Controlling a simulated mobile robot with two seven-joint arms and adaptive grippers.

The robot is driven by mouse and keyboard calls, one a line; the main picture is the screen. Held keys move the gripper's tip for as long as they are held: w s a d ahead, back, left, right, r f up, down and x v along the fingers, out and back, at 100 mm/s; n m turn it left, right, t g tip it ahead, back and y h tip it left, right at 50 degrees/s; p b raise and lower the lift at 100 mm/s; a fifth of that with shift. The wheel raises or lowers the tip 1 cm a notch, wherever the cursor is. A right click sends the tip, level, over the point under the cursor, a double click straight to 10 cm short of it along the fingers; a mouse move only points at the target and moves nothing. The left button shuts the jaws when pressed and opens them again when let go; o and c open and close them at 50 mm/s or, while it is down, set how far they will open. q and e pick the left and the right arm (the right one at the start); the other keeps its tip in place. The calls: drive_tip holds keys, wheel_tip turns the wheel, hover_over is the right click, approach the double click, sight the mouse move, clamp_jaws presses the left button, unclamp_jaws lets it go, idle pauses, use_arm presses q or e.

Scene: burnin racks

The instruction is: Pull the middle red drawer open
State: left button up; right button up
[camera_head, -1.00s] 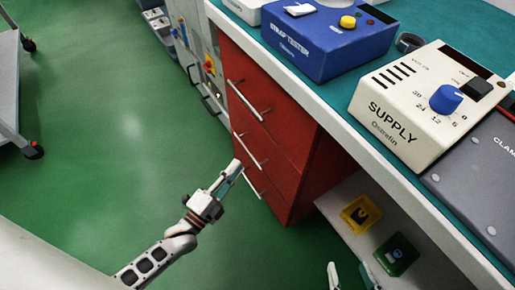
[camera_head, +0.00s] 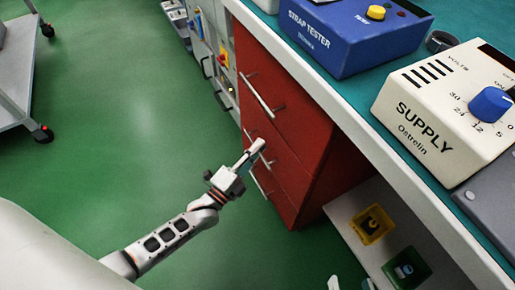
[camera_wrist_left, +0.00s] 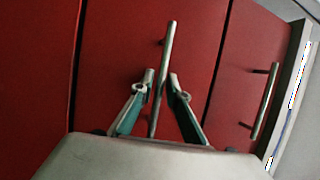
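The red drawer unit (camera_head: 315,150) stands under the bench, with several bar handles on its front. The middle drawer's handle (camera_wrist_left: 162,80) runs between the fingers of my left gripper (camera_wrist_left: 161,84) in the left wrist view, with small gaps at both sides. In the head view my left gripper (camera_head: 256,150) is at the middle drawer's front and hides most of that handle. The drawers look closed. Only the fingertips of my right gripper (camera_head: 350,284) show, spread apart at the bottom edge of the head view.
The bench (camera_head: 345,105) overhangs the drawers and carries a blue strap tester (camera_head: 335,35) and a white supply box (camera_head: 440,105). Yellow (camera_head: 371,224) and green (camera_head: 406,270) bins sit on a low shelf at right. A grey cart (camera_head: 20,65) stands far left. The green floor between is clear.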

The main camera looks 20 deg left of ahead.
use_arm(q)
drive_tip(key=shift+c, duration=0.3)
clamp_jaws()
drive_tip(key=shift+s, duration=0.15)
